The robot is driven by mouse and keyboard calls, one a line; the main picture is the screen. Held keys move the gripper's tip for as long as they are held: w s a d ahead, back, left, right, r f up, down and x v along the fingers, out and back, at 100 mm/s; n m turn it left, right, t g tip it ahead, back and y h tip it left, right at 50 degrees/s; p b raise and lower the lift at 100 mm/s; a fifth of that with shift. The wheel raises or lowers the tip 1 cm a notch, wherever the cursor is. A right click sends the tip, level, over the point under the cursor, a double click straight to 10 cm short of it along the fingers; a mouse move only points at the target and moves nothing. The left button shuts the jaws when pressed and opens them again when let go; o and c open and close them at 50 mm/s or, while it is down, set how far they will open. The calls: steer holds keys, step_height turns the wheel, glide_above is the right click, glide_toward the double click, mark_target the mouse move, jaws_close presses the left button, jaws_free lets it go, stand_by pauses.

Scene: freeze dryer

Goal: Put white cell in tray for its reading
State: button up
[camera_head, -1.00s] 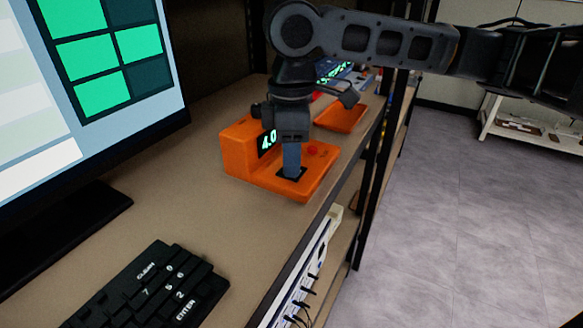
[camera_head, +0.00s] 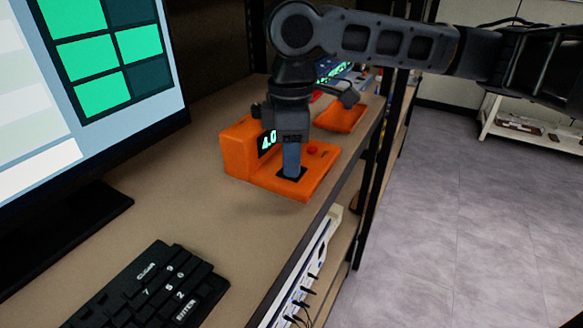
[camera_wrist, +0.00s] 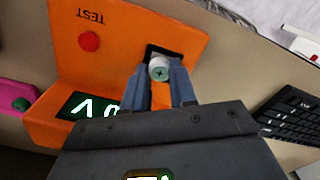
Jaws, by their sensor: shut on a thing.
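The white cell (camera_wrist: 159,69) is a small round-topped cylinder with a plus mark on its end. It sits between my fingertips, over or in the black slot of the orange tester; how deep it is I cannot tell. My gripper (camera_wrist: 160,82) is shut on it. In the head view my gripper (camera_head: 291,172) points straight down at the tester's black slot and hides the cell. The orange tester (camera_head: 240,155) has a lit display reading about 4.0 and a red button (camera_head: 311,149). The wrist view shows its "TEST" label.
A black keypad (camera_head: 160,290) lies at the front left, below a large monitor (camera_head: 90,60). Another orange device (camera_head: 340,118) stands behind my gripper. The bench's front edge is close on the right.

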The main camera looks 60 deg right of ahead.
steer(key=shift+r+p, duration=2.2)
steer(key=shift+r, duration=0.25)
steer(key=shift+w+d, duration=0.1)
